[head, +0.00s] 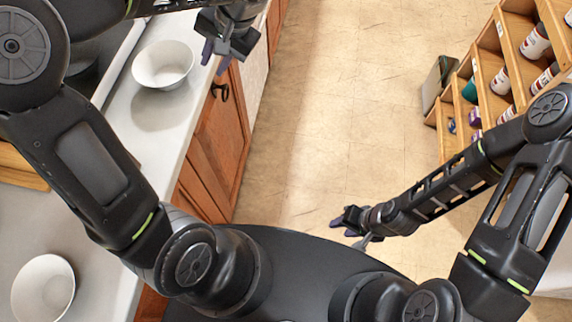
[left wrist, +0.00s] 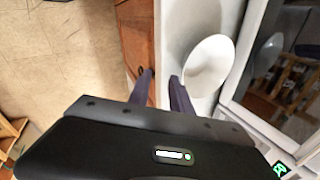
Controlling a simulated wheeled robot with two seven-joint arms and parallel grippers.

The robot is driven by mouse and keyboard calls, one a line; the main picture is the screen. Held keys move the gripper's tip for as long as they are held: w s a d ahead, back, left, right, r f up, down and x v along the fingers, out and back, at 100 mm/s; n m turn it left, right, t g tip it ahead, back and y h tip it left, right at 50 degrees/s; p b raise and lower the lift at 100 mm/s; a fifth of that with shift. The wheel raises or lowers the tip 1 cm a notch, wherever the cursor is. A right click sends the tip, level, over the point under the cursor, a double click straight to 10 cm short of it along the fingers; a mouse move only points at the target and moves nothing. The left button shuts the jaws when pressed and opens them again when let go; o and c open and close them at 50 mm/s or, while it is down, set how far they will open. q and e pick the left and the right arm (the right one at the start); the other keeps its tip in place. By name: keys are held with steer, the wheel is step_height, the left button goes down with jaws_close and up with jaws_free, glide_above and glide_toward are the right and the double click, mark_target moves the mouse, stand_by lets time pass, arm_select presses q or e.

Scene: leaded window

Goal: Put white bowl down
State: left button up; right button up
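A white bowl (head: 163,64) is at the light counter (head: 118,113) in the upper left of the head view, with a grey shadow below it in the picture. I cannot tell whether its base touches the counter. My left gripper (head: 213,57) is just right of the bowl, by the counter's edge, with its fingers apart. In the left wrist view the bowl (left wrist: 208,66) lies outside the fingers, beside the right fingertip; whether they touch is unclear. My right gripper (head: 350,228) is empty above the floor, with its fingers apart.
A second white bowl (head: 43,290) sits at the lower left. Brown cabinet doors (head: 213,140) are below the counter, and a window (left wrist: 290,75) borders it. A wooden shelf (head: 490,90) with several jars stands at right. The floor (head: 335,110) between is clear.

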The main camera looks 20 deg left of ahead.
arm_select(q)
steer(key=s+d+f+m+g+h, duration=0.1)
steer(key=s+d+f+h, duration=0.2)
steer(key=d+f, duration=0.7)
steer(key=s+d+f+g+h, duration=0.1)
steer(key=s+d+f+h, duration=0.3)
steer(key=f, duration=1)
steer(key=s+d+f+n+t+h, duration=0.1)
steer(key=s+d+f+n, duration=0.1)
steer(key=f, duration=0.4)
steer(key=s+d+f+n+t+h, duration=0.1)
steer(key=s+d+f+n, duration=0.1)
steer(key=s+d+f, duration=0.3)
steer(key=shift+s+d+f, duration=0.25)
steer(key=shift+s+f, duration=0.2)
steer(key=shift+s, duration=0.8)
steer(key=shift+o, duration=0.4)
steer(key=shift+w, duration=0.1)
